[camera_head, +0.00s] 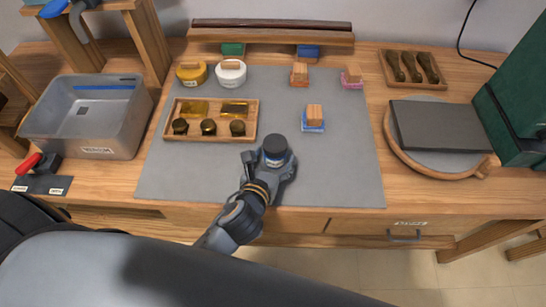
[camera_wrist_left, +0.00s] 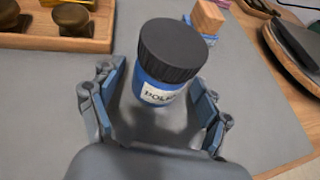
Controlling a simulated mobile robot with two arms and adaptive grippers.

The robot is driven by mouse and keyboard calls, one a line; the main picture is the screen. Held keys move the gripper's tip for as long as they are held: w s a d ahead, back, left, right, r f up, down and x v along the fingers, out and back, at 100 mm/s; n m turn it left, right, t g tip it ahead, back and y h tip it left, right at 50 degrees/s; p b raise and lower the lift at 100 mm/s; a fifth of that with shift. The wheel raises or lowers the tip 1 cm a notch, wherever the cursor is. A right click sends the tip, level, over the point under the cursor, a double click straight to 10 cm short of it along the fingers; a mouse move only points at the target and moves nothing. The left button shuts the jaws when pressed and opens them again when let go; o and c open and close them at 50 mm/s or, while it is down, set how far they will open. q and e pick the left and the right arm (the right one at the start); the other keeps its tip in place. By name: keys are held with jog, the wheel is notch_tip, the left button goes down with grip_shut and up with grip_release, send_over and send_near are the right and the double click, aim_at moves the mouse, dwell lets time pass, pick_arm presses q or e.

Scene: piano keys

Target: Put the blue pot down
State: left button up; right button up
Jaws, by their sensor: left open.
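The blue pot (camera_wrist_left: 165,66) has a dark ribbed lid and a pale label. In the left wrist view it stands upright between the two fingers of my left gripper (camera_wrist_left: 155,105), with gaps showing beside it. In the head view the pot (camera_head: 275,152) is at the front middle of the grey mat (camera_head: 340,170), and it appears to rest on the mat. My left gripper (camera_head: 270,168) is open around it. The pot's lower side is partly hidden by the gripper in the head view. My right gripper is not in view.
A wooden tray (camera_head: 212,142) with several dark knobs lies left of the pot. A wooden-handled blue block (camera_head: 314,118) stands to the right. A grey bin (camera_head: 92,118) is far left; a dark slab (camera_head: 436,125) lies on a round board at right. The mat's front right is clear.

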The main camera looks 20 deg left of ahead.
pick_arm(q)
jog(key=v, duration=1.2)
